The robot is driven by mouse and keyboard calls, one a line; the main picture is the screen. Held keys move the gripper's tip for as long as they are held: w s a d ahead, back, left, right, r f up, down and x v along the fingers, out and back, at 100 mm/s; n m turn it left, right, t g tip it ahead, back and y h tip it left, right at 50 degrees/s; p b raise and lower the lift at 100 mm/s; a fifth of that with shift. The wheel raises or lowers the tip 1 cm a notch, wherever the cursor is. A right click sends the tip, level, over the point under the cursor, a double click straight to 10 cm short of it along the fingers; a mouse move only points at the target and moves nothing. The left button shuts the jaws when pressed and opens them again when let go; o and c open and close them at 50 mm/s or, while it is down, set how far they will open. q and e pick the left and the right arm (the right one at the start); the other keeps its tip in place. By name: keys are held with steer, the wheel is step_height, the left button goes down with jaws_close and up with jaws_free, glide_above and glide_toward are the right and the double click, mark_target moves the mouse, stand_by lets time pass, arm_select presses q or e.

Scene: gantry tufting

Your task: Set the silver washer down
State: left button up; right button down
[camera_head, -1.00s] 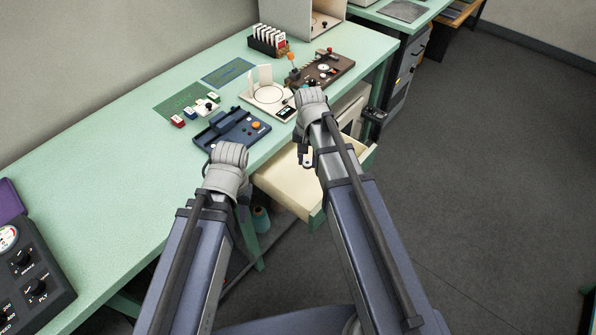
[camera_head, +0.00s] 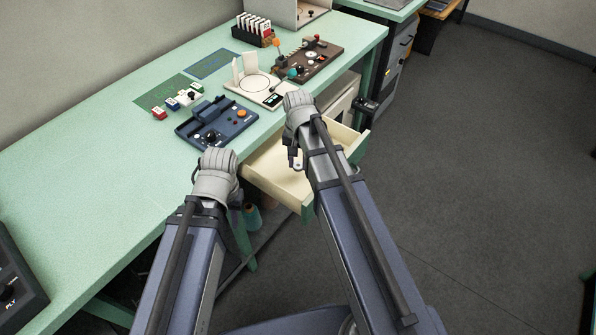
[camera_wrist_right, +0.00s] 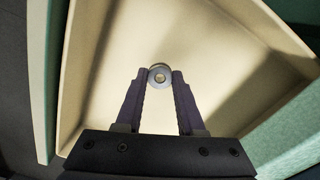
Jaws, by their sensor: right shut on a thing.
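The silver washer (camera_wrist_right: 160,76) is a small grey ring with a hole, seen in the right wrist view between the fingertips of my right gripper (camera_wrist_right: 160,84). That gripper is shut on it, over the open cream drawer (camera_wrist_right: 100,52). I cannot tell how far the washer is above the drawer floor. In the head view, the drawer (camera_head: 272,172) juts out below the table front, and my right wrist hides the washer and most of that gripper. My left arm ends near the table's front edge; its gripper's fingers are hidden behind the wrist.
The green table (camera_head: 90,150) carries a blue device (camera_head: 216,122), a white scale-like plate (camera_head: 256,86), a brown control board (camera_head: 308,60) and a card rack (camera_head: 257,30). Open floor (camera_head: 480,150) lies to the right.

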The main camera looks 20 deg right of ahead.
mark_target(298, 176)
step_height(298, 176, down, 4)
steer(key=b, duration=0.3)
steer(key=shift+r, duration=0.25)
steer(key=c, duration=0.5)
jaws_free()
step_height(298, 176, up, 12)
steer(key=p, duration=1.2)
steer(key=s+a+n, duration=0.3)
steer(key=s, duration=0.1)
steer(key=s+a+n, duration=0.3)
steer(key=s+a, duration=0.1)
steer(key=s, duration=0.1)
steer(key=s+a+n+h, duration=0.1)
steer(key=s+a+n, duration=0.2)
steer(key=s, duration=0.2)
steer(key=shift+s+a+n, duration=0.2)
steer(key=shift+a+n, duration=0.05)
steer(key=shift+n, duration=0.05)
